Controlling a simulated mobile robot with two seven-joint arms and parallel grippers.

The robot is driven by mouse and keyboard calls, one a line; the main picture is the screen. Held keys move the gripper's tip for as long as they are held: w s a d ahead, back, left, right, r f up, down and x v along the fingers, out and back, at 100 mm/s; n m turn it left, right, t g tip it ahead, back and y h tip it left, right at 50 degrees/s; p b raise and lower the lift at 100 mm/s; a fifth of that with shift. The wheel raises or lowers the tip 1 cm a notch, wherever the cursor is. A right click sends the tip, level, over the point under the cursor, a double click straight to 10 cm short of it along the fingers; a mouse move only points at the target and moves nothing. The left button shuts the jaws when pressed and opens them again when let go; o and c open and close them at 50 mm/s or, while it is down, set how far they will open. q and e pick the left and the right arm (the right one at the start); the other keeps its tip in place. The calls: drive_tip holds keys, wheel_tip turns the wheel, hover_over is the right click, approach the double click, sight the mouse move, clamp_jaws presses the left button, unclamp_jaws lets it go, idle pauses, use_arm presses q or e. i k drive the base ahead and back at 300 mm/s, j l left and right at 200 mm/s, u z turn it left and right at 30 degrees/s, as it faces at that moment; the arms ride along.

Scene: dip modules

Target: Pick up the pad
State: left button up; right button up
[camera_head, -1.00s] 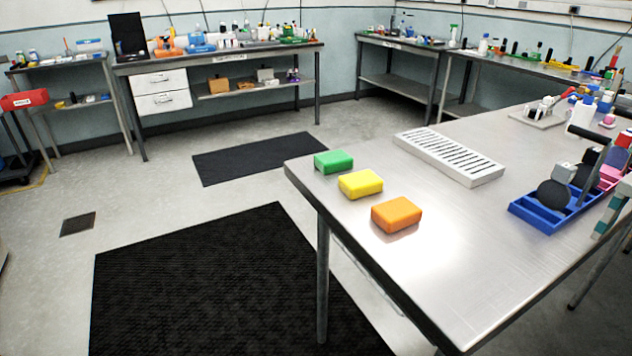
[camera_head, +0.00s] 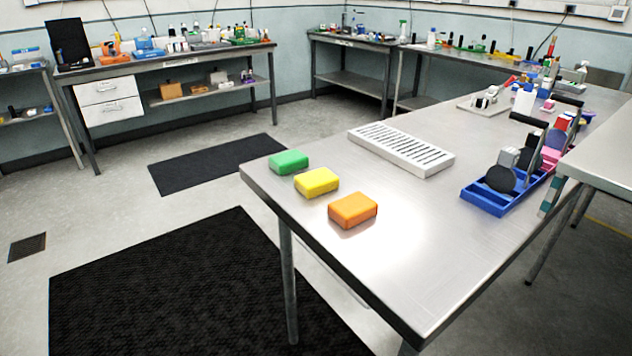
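Three pads lie in a row near the left edge of the steel table (camera_head: 400,250). The green pad (camera_head: 288,162) is farthest, the yellow pad (camera_head: 317,181) is in the middle, and the orange pad (camera_head: 352,209) is nearest. They sit apart from each other, flat on the tabletop. I cannot tell which of them the task means. Neither of my grippers shows in the head view.
A white slotted rack (camera_head: 401,150) lies behind the pads. A blue tray (camera_head: 487,200) holding several dark and coloured items stands to the right. Another table (camera_head: 603,158) is at the right edge. Black mats (camera_head: 190,290) lie on the floor at left. The table's front is clear.

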sight(317, 182)
drive_tip(key=i+j, duration=0.15)
drive_tip(key=j, duration=0.2)
drive_tip(key=i+j, duration=0.2)
drive_tip(key=j, duration=0.15)
drive_tip(key=i+j+z, duration=0.1)
drive_tip(key=z, duration=0.35)
drive_tip(key=j+z, duration=0.3)
drive_tip(key=z, duration=0.2)
